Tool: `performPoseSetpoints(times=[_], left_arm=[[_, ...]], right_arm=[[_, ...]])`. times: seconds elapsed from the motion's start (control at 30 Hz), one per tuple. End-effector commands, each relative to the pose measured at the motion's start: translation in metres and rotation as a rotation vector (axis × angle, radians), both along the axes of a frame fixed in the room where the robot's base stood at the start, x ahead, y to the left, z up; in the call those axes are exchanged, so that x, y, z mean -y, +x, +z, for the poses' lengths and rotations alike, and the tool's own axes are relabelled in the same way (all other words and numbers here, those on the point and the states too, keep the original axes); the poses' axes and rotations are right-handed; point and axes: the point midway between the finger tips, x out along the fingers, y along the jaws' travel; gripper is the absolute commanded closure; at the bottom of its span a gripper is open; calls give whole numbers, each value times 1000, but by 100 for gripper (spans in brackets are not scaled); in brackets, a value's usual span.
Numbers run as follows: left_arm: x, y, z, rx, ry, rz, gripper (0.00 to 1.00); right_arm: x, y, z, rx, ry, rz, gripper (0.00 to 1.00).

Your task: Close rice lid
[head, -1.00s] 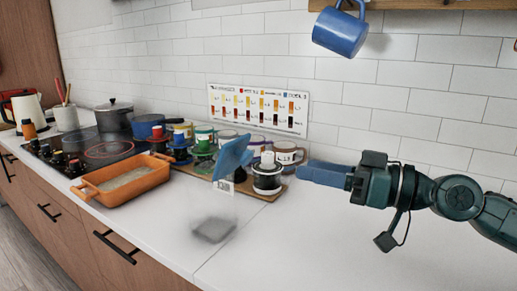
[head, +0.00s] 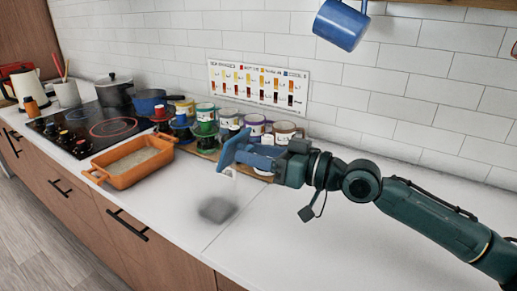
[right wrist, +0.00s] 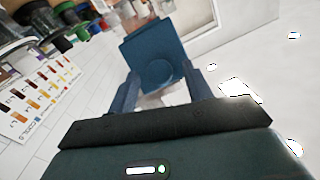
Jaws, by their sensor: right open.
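The blue lid (head: 233,147) stands raised and tilted in the head view. It seems to belong to a see-through container above a dark grey patch (head: 217,209) on the counter; the container's walls are hard to make out. In the right wrist view the lid (right wrist: 153,48) is a blue square panel with a round mark, just ahead of my fingers. My right gripper (head: 252,157) is open at the right side of the lid, with nothing held between its fingers (right wrist: 160,80). Whether they touch the lid is unclear. My left gripper is not in view.
An orange baking dish (head: 130,163) sits left on the counter. Behind are a hob (head: 92,132), a blue pot (head: 150,104), several spice jars and mugs (head: 285,131), and a color chart (head: 258,84). A blue mug (head: 340,24) hangs above. The right counter is clear.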

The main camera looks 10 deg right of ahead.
Motion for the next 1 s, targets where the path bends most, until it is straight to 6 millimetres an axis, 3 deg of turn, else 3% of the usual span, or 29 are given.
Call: performPoseSetpoints(times=[0.2,0.8,1.0], left_arm=[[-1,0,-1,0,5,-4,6],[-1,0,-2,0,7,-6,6],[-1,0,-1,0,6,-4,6]], right_arm=[[0,0,0,0,0,0,52],[1,0,0,0,0,0,100],[1,0,0,0,0,0,100]])
